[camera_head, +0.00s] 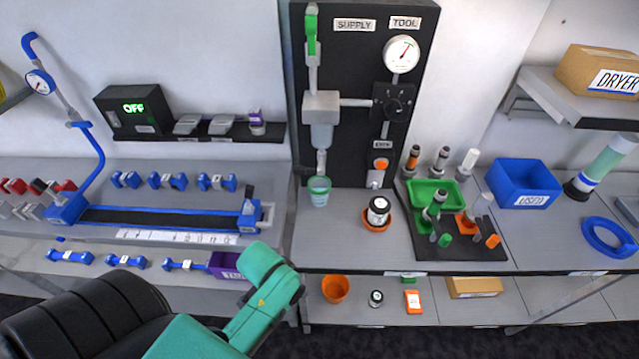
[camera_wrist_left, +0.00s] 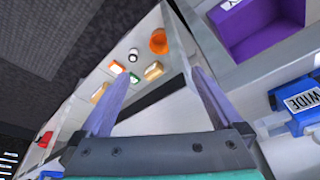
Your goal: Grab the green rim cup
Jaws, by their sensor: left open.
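The green rim cup (camera_head: 319,191) stands upright on the shelf under the supply nozzle. It looks pale and translucent, with a green rim. It cannot be made out in the left wrist view. My left gripper (camera_wrist_left: 155,90) is open and empty, with its two fingers spread apart. My left arm comes in from the lower left of the head view. Its fingers are hidden there, and the arm is apart from the cup, lower and to its left. My right gripper is in neither view.
A white jar on an orange base (camera_head: 377,213) stands right of the cup. A purple bin (camera_head: 229,265) sits at the counter's front edge, left of the cup. The lower shelf holds an orange cup (camera_head: 335,289). The shelf in front of the green rim cup is clear.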

